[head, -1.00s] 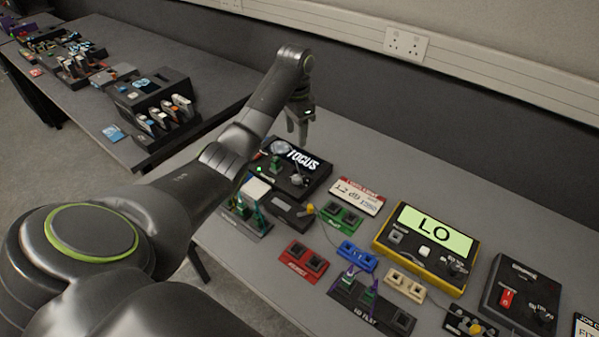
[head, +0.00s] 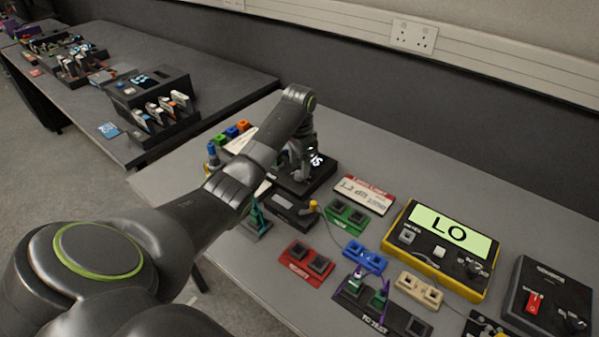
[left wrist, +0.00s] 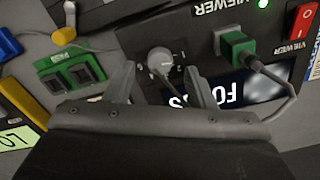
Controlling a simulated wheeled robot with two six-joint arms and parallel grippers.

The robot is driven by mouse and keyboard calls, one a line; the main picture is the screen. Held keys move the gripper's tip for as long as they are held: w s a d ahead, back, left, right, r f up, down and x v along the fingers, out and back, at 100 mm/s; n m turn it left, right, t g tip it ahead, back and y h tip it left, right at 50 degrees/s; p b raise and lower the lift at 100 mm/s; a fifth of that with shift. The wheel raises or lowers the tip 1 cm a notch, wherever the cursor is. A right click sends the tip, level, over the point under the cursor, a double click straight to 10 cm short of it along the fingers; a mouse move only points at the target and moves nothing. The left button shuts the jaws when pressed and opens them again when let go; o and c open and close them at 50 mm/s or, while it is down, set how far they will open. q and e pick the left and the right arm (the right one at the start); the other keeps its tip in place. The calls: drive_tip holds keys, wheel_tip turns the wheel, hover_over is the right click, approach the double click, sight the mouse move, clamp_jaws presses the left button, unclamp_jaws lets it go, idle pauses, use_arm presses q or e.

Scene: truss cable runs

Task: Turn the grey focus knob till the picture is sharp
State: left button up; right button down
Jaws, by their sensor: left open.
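The dark viewer box (head: 322,178) stands on the table in the head view, with my left gripper (head: 302,172) over it. In the left wrist view the grey focus knob (left wrist: 160,61) is on its face, between the two fingers of my left gripper (left wrist: 161,88). The fingers are open, one on each side of the knob, with gaps visible. The viewer's screen (left wrist: 240,92) shows white letters on black, partly hidden by a finger. A pale blur lies at its right end. I cannot tell how sharp the picture is. My right gripper is not in view.
A green plug (left wrist: 238,45) with a grey cable and a red switch (left wrist: 304,28) sit right of the knob. A green socket block (head: 347,214), a red block (head: 306,264) and a yellow meter reading LO (head: 397,245) stand nearby. The table's back strip is clear.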

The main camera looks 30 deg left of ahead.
sight(299, 176)
use_arm(q)
wheel_tip(299, 176, down, 2)
drive_tip(key=shift+f, duration=0.35)
drive_tip(key=shift+c, duration=0.4)
